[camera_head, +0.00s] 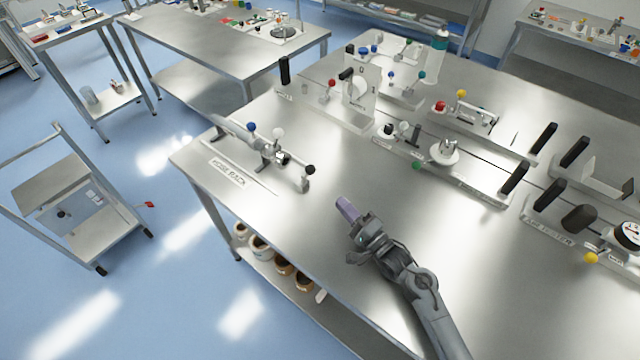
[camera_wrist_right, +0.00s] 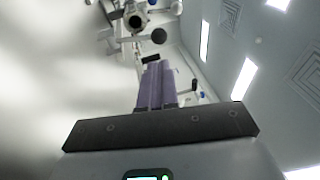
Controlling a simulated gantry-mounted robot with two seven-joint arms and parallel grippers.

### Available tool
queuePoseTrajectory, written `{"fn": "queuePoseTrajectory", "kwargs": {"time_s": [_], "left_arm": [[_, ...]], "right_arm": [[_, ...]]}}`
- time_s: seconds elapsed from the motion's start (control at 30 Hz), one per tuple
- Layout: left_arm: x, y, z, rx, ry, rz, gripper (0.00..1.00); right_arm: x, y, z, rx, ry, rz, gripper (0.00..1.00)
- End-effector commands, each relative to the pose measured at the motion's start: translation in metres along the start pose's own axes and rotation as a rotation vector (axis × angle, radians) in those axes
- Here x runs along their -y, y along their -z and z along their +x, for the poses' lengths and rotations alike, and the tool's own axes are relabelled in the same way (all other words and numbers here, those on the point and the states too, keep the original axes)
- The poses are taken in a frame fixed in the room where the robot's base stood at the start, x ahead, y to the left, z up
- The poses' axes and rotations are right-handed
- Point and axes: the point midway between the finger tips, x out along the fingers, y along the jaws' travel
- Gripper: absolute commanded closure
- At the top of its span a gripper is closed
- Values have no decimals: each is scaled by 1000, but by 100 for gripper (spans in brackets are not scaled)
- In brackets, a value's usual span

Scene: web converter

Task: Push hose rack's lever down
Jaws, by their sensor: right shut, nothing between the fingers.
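The hose rack (camera_head: 262,150) stands at the left end of the metal table, beside its printed label (camera_head: 228,171). It has a grey tube, a blue knob (camera_head: 252,127), a white knob and a metal clamp. A lever with a black round knob (camera_head: 310,170) sticks out at its right end. My right gripper (camera_head: 345,207) is over the table, to the right of and nearer than the black knob, apart from it. Its purple fingers (camera_wrist_right: 157,85) are shut and empty. In the right wrist view the black knob (camera_wrist_right: 158,36) lies beyond the fingertips. My left gripper is not in view.
Bare tabletop (camera_head: 330,140) lies around the rack and gripper. Several fixtures with knobs and black handles stand further back and right, including a white upright plate (camera_head: 361,88). Rolls (camera_head: 262,248) lie on the shelf below. A cart (camera_head: 75,200) stands at the left.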

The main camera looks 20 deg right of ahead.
Motion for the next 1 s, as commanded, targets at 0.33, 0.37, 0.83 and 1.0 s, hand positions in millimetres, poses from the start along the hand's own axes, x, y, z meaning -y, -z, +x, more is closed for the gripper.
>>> {"fn": "queuePoseTrajectory", "kwargs": {"time_s": [0.33,0.37,0.83,1.0], "left_arm": [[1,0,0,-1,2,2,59],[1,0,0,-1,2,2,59],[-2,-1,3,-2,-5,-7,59],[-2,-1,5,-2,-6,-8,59]], "right_arm": [[0,0,1,0,0,-1,100],[0,0,3,0,0,-1,100],[0,0,64,1,1,-1,100],[0,0,85,1,0,-1,100]]}}
